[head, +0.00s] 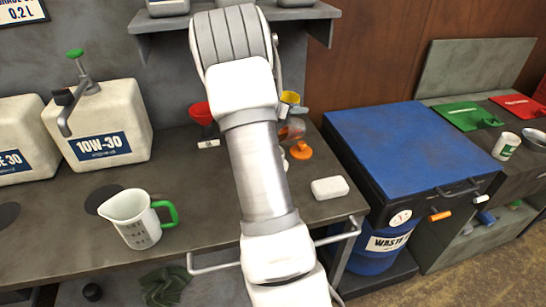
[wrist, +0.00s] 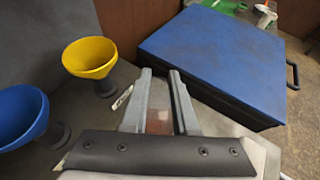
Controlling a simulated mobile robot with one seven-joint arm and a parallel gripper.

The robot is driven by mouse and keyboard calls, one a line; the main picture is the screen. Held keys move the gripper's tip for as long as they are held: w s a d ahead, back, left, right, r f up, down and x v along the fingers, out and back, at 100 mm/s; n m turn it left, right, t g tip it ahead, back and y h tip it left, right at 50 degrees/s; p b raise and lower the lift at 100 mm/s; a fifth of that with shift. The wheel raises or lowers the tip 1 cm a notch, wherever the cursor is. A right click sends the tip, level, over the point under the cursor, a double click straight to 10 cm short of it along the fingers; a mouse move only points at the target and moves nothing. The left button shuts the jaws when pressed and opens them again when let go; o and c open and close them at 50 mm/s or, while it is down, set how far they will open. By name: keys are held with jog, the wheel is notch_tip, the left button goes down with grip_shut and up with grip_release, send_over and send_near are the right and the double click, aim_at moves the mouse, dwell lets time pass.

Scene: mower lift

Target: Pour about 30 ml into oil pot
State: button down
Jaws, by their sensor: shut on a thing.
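In the wrist view my gripper (wrist: 160,78) is shut on a small translucent thing (wrist: 159,112) with a reddish-brown tint. Only part of it shows between the fingers, so its kind and any contents cannot be told. In the head view my arm hides the gripper. A translucent brownish thing (head: 294,129) shows beside the arm, above an orange piece (head: 300,151). A white measuring jug (head: 138,227) with a green handle stands upright on the bench at the left. I cannot tell which thing is the oil pot.
A 10W-30 canister (head: 97,125) with a pump stands behind the jug. Red (head: 202,113), yellow (wrist: 88,57) and blue (wrist: 22,113) funnels stand along the bench back. A white block (head: 330,187) lies near the bench's right end. A blue-lidded waste bin (head: 405,140) stands right.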

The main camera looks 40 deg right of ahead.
jog(key=shift+a+f+h+b, duration=0.25)
jog(key=shift+h+b, duration=0.15)
jog(key=shift+b, duration=0.65)
jog(key=shift+r, duration=0.35)
jog(key=shift+a+f+b, duration=0.1)
jog(key=shift+a+b, duration=0.05)
jog(key=shift+b, duration=0.2)
jog(key=shift+a+r+h+b, duration=0.2)
jog(key=shift+h+b, duration=0.1)
jog(key=shift+b, duration=0.1)
dwell(0.4)
